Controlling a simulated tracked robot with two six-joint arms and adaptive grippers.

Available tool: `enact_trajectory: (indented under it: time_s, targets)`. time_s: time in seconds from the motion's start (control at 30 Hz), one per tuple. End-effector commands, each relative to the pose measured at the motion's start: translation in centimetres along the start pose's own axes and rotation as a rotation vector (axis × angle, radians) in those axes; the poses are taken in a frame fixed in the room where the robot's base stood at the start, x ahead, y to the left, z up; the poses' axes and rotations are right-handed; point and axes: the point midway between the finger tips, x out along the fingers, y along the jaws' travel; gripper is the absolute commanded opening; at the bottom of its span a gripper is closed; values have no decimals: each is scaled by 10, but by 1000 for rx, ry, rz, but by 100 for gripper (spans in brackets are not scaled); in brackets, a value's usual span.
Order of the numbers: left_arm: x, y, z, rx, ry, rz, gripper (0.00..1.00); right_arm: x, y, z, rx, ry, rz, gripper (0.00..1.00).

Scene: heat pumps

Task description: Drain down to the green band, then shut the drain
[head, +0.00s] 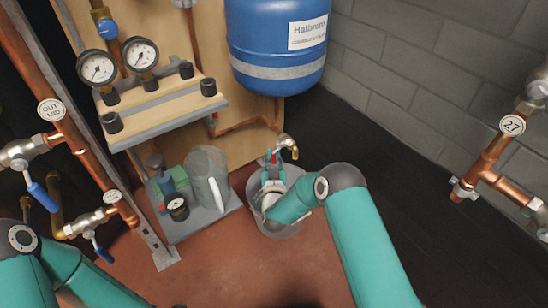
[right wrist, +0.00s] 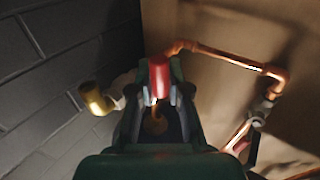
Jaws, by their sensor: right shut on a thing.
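My right gripper (head: 271,164) reaches down beside the blue tank's pipework, above a grey bucket (head: 285,229). In the right wrist view its fingers (right wrist: 160,98) are shut on a red drain handle (right wrist: 158,76). The brass drain spout (right wrist: 95,98) shows to the left there, and in the head view the spout (head: 289,147) is just right of the gripper. Two round white dial gauges, a left one (head: 97,68) and a right one (head: 140,54), sit above the shelf. I cannot make out a green band on either. My left arm enters at lower left; its gripper is out of frame.
A blue tank (head: 270,45) hangs on the wooden panel. A grey jug (head: 207,178) stands on a low shelf (head: 205,222) left of the bucket. Copper pipes with blue-handled valves (head: 43,195) line the left; another copper pipe (head: 487,160) is at right. Reddish floor in front is clear.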

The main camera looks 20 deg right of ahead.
Motion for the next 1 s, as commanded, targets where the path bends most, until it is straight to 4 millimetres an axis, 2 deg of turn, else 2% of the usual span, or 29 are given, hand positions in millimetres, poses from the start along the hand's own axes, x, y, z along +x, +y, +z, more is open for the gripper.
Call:
enact_trajectory:
  time_s: [0.13,0.37,0.4,0.5,0.53,0.83,1.0]
  targets:
    - [0,0,0,0,0,0,0,2,-2,1,42,63,2,0]
    - [0,0,0,0,0,0,0,2,-2,1,43,63,2,0]
    - [0,0,0,0,0,0,0,2,-2,1,43,62,2,23]
    - [0,0,0,0,0,0,0,2,-2,0,43,62,2,40]
    - [0,0,0,0,0,0,0,2,-2,0,43,62,2,42]
    - [0,0,0,0,0,0,0,1,-2,0,42,63,2,42]
    - [0,0,0,0,0,0,0,-11,-2,2,42,61,2,42]
